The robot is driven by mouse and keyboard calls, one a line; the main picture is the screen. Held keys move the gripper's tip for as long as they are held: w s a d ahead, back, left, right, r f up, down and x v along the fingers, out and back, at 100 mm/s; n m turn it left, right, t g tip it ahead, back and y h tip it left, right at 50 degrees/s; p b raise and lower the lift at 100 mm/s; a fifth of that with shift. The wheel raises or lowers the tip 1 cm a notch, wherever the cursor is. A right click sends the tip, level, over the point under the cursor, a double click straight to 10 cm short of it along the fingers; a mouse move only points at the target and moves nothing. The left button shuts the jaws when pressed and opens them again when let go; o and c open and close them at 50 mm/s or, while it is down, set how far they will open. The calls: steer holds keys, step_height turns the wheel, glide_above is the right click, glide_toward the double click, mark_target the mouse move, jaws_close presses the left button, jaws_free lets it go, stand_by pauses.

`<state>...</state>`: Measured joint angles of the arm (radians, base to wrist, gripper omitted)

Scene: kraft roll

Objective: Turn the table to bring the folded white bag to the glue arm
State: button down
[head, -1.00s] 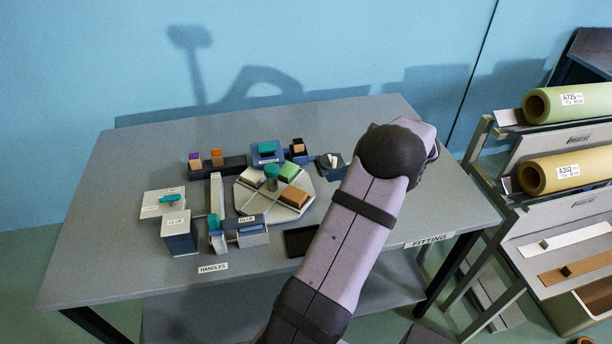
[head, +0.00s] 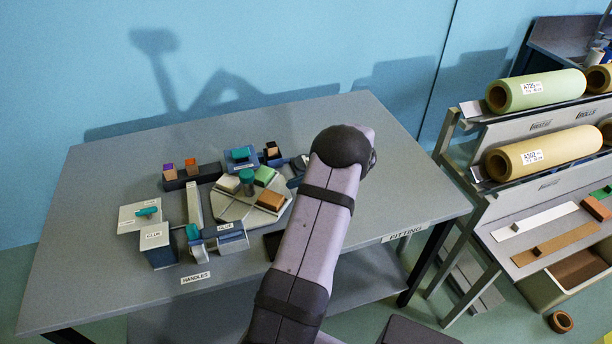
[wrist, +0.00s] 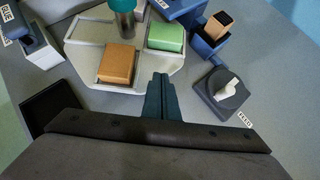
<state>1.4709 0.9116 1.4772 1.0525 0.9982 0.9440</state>
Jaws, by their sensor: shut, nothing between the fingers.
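The turntable (head: 235,213) is a pale, many-sided disc with a teal-topped centre post (head: 247,178). The white bag (head: 228,184) lies on its far left part, a green block (head: 265,176) at the far right and a brown block (head: 270,201) at the near right. The glue arm, with its teal knob (head: 193,232), stands at the near left by a GLUE label. My gripper (wrist: 158,82) is shut and empty, its fingertips near the turntable's edge beside the green and brown blocks. Contact cannot be told. The arm hides it in the head view.
In the wrist view a FEED switch (wrist: 228,88) with a white knob is right of my fingers, and a dark pad (wrist: 48,105) is at left. The bench's right side (head: 400,190) is clear.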

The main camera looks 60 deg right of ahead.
mark_target(264, 167)
steer(key=shift+w+f+p, duration=0.2)
steer(key=shift+w+p, duration=0.25)
steer(key=shift+w, duration=0.8)
steer(key=shift+w+f+p, duration=0.15)
steer(key=shift+w+p, duration=0.25)
steer(key=shift+w, duration=0.8)
steer(key=shift+w+d+n+y+b, duration=0.35)
steer(key=shift+w+n+y+b, duration=0.1)
steer(key=shift+n+y, duration=0.25)
steer(key=shift+w+d, duration=0.1)
steer(key=shift+w, duration=0.05)
steer(key=shift+w+d+b, duration=0.2)
steer(key=shift+w+b, duration=0.15)
steer(key=shift+w, duration=0.05)
steer(key=shift+w+d+f+b, duration=0.1)
steer(key=shift+w+d+b, duration=0.3)
steer(key=shift+w, duration=0.4)
steer(key=shift+w+d+b, duration=0.15)
steer(key=shift+w+b, duration=0.15)
steer(key=shift+w, duration=0.55)
steer(key=shift+w+d+b, duration=0.1)
steer(key=shift+w+b, duration=0.15)
steer(key=shift+w, duration=0.75)
